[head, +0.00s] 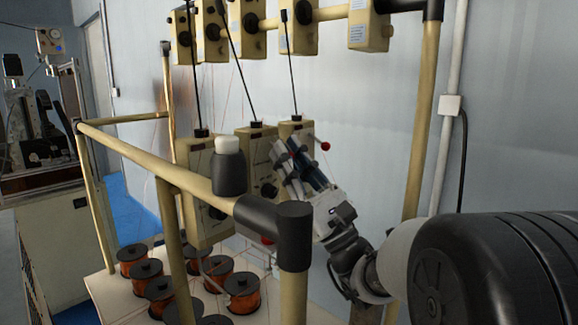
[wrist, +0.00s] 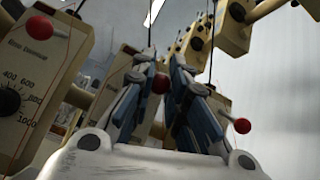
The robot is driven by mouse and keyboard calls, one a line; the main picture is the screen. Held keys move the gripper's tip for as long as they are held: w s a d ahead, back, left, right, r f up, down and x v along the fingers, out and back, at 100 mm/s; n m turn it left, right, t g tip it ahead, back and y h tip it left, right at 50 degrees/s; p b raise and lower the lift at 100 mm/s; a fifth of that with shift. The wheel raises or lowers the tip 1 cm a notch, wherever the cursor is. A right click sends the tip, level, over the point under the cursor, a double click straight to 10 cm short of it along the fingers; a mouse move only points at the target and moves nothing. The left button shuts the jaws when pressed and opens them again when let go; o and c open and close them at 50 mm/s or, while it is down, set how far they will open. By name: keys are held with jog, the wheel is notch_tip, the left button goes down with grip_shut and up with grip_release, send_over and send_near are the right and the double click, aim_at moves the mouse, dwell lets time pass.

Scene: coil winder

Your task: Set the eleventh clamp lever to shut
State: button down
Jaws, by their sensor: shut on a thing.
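My gripper (head: 296,160) is at the front of the rightmost beige tensioner box (head: 293,129) in the middle row. In the wrist view its blue-grey fingers (wrist: 166,78) are close around a red ball knob (wrist: 160,83) of a clamp lever. The lever's stem and its exact angle are hidden by the fingers. Another red ball knob (wrist: 242,125) sticks out to the right of the fingers; in the head view a red knob (head: 325,146) shows right of the gripper. I cannot read any lever number.
Neighbouring tensioner boxes with dials (head: 200,185) stand close on the left, with thin black rods above. A tubular frame with a black corner joint (head: 281,228) is in front. Copper wire spools (head: 242,290) stand below. A wall is behind.

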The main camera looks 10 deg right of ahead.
jog(key=shift+f+y, duration=0.15)
jog(key=shift+y, duration=0.15)
jog(key=c, duration=1.5)
grip_release()
notch_tip(320, 180, up, 10)
jog(key=shift+r, duration=0.1)
